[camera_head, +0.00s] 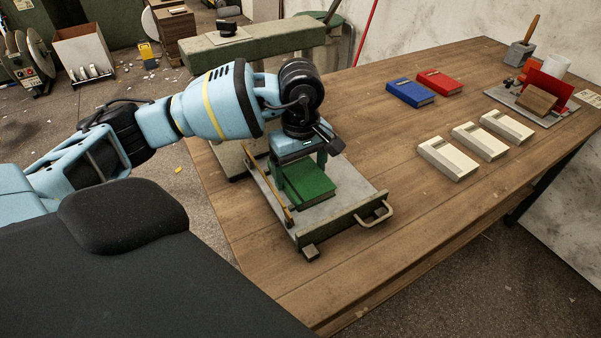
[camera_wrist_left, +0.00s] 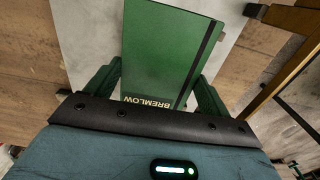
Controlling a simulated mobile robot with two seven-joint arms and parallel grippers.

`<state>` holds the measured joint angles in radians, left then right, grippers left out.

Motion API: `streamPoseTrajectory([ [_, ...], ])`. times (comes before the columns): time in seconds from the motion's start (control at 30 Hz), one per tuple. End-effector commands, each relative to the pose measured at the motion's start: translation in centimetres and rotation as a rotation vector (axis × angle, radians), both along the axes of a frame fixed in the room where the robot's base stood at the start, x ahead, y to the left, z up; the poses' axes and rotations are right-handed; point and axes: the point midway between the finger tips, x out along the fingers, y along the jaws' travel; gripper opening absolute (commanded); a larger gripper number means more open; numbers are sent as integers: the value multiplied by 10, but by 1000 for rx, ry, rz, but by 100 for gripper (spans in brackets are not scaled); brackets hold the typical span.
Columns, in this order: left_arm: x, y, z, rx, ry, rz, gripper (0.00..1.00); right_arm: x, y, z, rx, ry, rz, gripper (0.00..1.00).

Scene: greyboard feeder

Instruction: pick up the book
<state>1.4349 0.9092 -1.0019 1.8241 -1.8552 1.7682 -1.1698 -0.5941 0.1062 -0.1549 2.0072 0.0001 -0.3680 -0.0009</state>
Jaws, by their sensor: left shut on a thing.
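A green book (camera_head: 307,184) lies on the grey plate (camera_head: 345,201) of a low tray-like fixture at the table's left edge. I cannot tell whether the book is lifted off the plate. My right gripper is not in view.
A blue book (camera_head: 410,93) and a red book (camera_head: 440,82) lie farther back on the wooden table (camera_head: 360,120). Several pale blocks (camera_head: 448,158) lie at the right. A handle (camera_head: 375,214) juts from the fixture. The table's front part is clear.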

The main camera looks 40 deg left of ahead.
Motion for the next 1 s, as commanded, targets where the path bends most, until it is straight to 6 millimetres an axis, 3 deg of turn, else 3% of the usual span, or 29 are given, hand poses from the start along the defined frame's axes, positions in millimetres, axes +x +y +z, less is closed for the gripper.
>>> streamPoseTrajectory([
  [0.27,1,0,14,-2,-4,0,52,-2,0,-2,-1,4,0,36],
  [0.43,1,-1,38,-2,-5,-1,52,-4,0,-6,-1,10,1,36],
  [1.0,-7,-127,46,-1,-1,-5,52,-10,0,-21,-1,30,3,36],
])
